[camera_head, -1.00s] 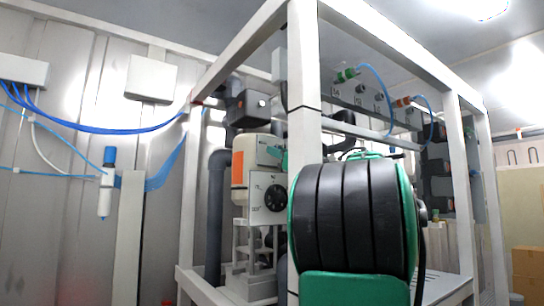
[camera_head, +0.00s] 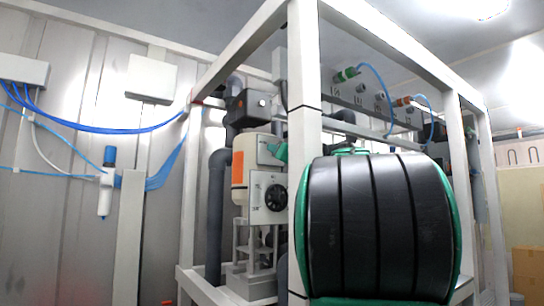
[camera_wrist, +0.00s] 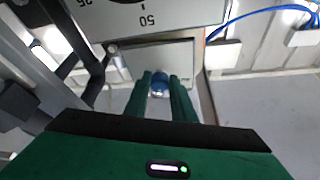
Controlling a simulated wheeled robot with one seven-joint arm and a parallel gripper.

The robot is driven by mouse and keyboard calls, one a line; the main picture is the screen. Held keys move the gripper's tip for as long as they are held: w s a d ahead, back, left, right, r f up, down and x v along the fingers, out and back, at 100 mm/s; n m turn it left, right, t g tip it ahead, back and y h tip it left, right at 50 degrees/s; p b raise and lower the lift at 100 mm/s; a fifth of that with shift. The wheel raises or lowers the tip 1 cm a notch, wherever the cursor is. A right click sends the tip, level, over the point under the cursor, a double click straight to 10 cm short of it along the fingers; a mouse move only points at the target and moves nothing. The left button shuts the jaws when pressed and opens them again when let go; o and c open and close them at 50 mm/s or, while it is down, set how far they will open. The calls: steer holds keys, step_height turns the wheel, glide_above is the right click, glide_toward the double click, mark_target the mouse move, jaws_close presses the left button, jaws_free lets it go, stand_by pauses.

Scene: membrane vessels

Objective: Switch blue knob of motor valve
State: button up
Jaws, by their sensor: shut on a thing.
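The motor valve is a pale housing with an orange panel (camera_head: 238,167) and a grey front with a black round dial (camera_head: 276,198), standing inside the frame in the head view. The blue knob (camera_wrist: 159,86) shows in the wrist view between the green fingers of my gripper (camera_wrist: 160,77). The fingers are closed around it, one on each side, and hide part of it. In the head view a small green part of my gripper (camera_head: 277,150) shows beside the housing, partly behind the white post. The knob cannot be made out there.
A white upright post (camera_head: 304,90) stands close to my arm. Grey pipes (camera_head: 218,210) run left of the valve, and blue hoses (camera_head: 120,130) hang along the wall. A panel with printed scale numbers (camera_wrist: 145,12) lies above the fingers in the wrist view.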

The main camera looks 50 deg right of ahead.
steer(key=shift+a, duration=0.1)
stand_by(0.3)
steer(key=o, duration=1.1)
steer(key=shift+c, duration=0.2)
steer(key=shift+s, duration=0.1)
steer(key=v, duration=1)
steer(key=shift+s+a+f, duration=0.15)
steer(key=shift+a, duration=0.05)
